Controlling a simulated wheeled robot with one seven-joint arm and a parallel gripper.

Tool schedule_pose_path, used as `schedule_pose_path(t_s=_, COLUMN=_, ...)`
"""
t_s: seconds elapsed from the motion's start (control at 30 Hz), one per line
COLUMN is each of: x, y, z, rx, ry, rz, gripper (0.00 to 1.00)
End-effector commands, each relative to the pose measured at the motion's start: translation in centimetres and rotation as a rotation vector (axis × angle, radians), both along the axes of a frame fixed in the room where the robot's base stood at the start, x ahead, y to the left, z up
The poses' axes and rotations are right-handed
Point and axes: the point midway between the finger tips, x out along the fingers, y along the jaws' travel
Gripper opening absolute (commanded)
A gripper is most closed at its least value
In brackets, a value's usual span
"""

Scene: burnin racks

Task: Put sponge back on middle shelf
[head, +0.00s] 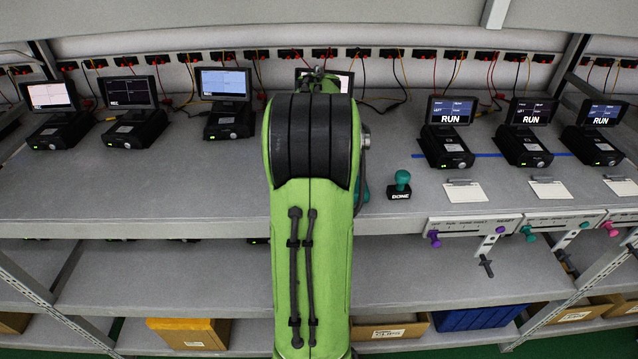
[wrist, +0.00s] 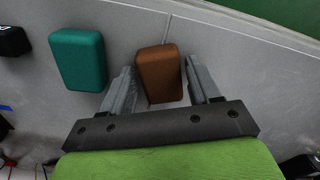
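A brown, rounded block that looks like a sponge (wrist: 158,72) lies on the grey shelf surface in the wrist view. My gripper (wrist: 163,80) is open, with one finger on each side of this block and a narrow gap visible at the right finger. I cannot tell whether the fingers touch it. A teal block (wrist: 78,58) of similar shape lies left of the gripper. In the head view my green arm hides the gripper and the brown block. The middle shelf (head: 180,280) shows below the bench top, largely bare.
Small black devices with screens stand along the bench (head: 200,185). A teal-handled stamp (head: 400,184) stands right of my arm, near a partly hidden teal thing (head: 363,190). Cards and clamp-like fixtures (head: 475,223) line the right front edge. Boxes (head: 188,334) sit on the lowest shelf.

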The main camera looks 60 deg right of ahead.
Motion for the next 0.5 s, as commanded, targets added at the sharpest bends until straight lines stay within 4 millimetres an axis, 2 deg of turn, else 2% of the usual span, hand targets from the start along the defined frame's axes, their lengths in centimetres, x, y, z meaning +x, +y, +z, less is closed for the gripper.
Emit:
schedule_pose_path(t_s=0.03, x=0.0, y=0.0, z=0.0, rx=0.0, ry=0.0, rz=0.0, gripper=0.69)
schedule_pose_path(t_s=0.07, x=0.0, y=0.0, z=0.0, rx=0.0, ry=0.0, rz=0.0, gripper=0.73)
schedule_pose_path(t_s=0.33, x=0.0, y=0.0, z=0.2, rx=0.0, ry=0.0, rz=0.0, gripper=0.73)
schedule_pose_path(t_s=0.43, x=0.0, y=0.0, z=1.5, rx=-0.003, ry=-0.002, rz=0.0, gripper=0.73)
schedule_pose_path(t_s=0.5, x=0.1, y=-0.1, z=3.0, rx=-0.005, ry=-0.002, rz=0.001, gripper=0.73)
